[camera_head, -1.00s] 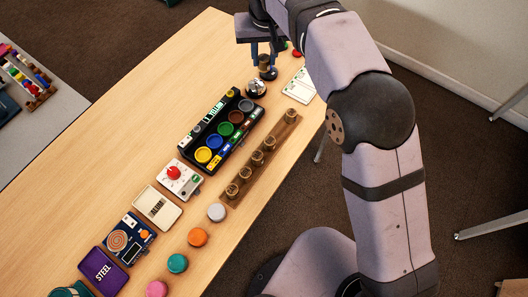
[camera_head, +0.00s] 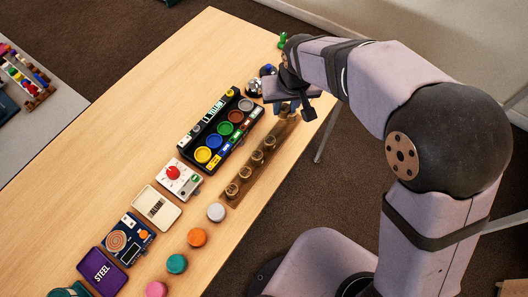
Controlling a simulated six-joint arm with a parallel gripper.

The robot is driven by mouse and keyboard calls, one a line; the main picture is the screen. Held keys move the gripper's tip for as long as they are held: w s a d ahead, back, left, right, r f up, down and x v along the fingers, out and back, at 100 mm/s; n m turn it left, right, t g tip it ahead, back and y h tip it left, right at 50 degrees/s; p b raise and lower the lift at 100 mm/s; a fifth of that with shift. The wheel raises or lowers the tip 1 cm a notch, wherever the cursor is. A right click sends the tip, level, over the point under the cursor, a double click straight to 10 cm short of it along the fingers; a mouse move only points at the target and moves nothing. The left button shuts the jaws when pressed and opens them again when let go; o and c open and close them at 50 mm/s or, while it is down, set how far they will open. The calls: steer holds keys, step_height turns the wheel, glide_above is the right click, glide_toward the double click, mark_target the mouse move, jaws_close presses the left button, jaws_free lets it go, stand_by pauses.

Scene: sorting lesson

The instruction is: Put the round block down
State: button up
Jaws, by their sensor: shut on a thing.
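My gripper (camera_head: 287,108) is over the far end of the long brown wooden rack (camera_head: 262,166), near the table's right edge. It is shut on a small brownish round block, mostly hidden between the fingers and under my wrist. I cannot tell whether the block touches the rack. Several similar brown round pieces stand in the rack toward the near end, such as this round piece (camera_head: 257,156).
A black tray (camera_head: 190,137) with coloured round cups lies left of the rack. A silver bell (camera_head: 253,88) stands close behind my gripper. Loose discs, including an orange disc (camera_head: 197,237), lie nearer. The table's left side (camera_head: 110,130) is clear.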

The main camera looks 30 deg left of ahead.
mark_target(285, 117)
steer(key=shift+w+a, duration=0.25)
steer(key=shift+a, duration=0.05)
steer(key=shift+f+p, duration=0.55)
steer(key=shift+f, duration=4.35)
steer(key=shift+f, duration=0.15)
steer(key=o, duration=1)
steer(key=shift+r, duration=0.6)
steer(key=v, duration=1.1)
steer(key=shift+d+b, duration=0.1)
steer(key=shift+b, duration=0.3)
steer(key=shift+d, duration=0.1)
